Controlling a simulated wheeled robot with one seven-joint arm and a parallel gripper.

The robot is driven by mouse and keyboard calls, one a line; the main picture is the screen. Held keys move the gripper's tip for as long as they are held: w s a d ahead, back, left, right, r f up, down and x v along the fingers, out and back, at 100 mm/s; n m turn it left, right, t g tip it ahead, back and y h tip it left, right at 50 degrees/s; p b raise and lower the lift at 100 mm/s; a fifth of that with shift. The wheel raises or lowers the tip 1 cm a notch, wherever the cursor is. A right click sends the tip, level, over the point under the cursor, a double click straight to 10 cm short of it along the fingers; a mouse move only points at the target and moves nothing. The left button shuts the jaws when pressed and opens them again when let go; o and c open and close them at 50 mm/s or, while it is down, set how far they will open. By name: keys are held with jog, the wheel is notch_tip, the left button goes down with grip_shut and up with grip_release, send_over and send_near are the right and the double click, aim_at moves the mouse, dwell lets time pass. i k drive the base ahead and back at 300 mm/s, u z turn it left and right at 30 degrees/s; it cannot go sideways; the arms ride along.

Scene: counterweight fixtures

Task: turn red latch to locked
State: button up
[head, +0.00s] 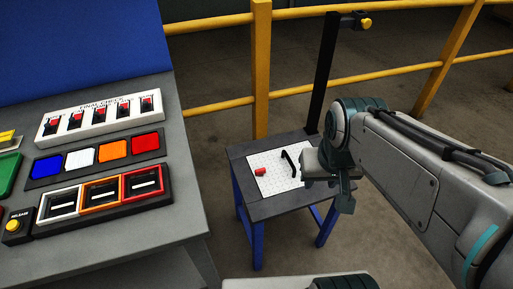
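The red latch (143,184) is the rightmost of three framed latches on the sloped console at left. It has a red frame, a black face and a white bar lying roughly crosswise. The orange latch (101,193) and the white latch (60,205) sit to its left, with similar bars. My gripper (333,187) is at the end of my arm, well to the right of the console and over the right edge of a small table. It is apart from the latch. Its fingers are too small and overlapped to tell whether they are open.
Blue, white, orange and red squares (145,143) and a white switch strip (101,119) lie above the latches. A yellow release button (14,225) is at left. The small table (237,152) holds a white perforated plate, a red piece (260,172) and a black bar (290,162). Yellow railings stand behind.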

aim_at(260, 172)
jog(key=u, duration=1.3)
jog(key=k, duration=0.65)
jog(key=z, duration=0.75)
jog(key=i, duration=1)
